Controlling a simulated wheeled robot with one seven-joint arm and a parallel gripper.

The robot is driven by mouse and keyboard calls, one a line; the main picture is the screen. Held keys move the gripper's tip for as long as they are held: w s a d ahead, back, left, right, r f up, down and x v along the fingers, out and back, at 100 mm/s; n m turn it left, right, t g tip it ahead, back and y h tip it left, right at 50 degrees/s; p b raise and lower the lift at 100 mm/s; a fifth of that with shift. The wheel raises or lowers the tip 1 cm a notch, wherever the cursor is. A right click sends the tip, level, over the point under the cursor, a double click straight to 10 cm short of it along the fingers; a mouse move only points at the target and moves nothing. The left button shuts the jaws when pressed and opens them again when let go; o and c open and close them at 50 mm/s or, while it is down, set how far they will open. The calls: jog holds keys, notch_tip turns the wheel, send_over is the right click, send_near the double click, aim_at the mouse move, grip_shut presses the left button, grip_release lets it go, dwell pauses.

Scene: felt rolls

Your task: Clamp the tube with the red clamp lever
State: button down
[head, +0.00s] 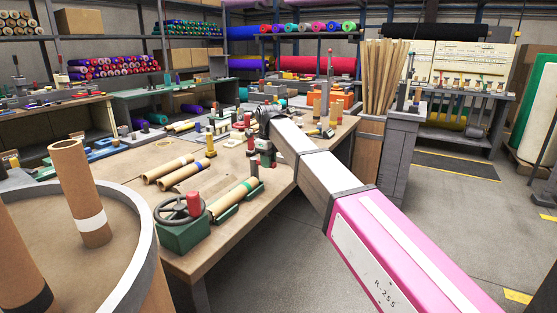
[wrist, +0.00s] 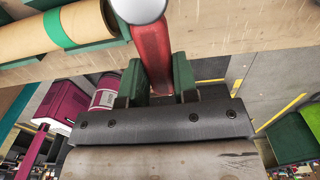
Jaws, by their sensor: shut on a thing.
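A cardboard tube with a green band (head: 236,200) lies in a green cradle (head: 257,192) near the front edge of the workbench; it also shows at upper left in the wrist view (wrist: 90,22). The red clamp lever (wrist: 151,50) has a pale round knob at its end and stands between the two green fingers of my gripper (wrist: 158,84). My gripper is shut on the lever. In the head view, my gripper (head: 262,125) is at the far end of the tube, and the arm partly hides the clamp. The clamp's contact with the tube cannot be made out.
A green block with a handwheel and a red knob (head: 182,222) stands at the near end of the tube. Other tubes (head: 170,170) lie behind on the workbench (head: 215,262). A round bin (head: 140,240) holding tubes is at left. The floor at right is open.

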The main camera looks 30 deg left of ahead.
jog(key=shift+s+m, duration=0.1)
jog(key=shift+m, duration=0.2)
jog(key=c, duration=0.9)
grip_release()
jog(key=shift+r, duration=0.1)
notch_tip(320, 180, up, 11)
jog(key=shift+f, duration=0.2)
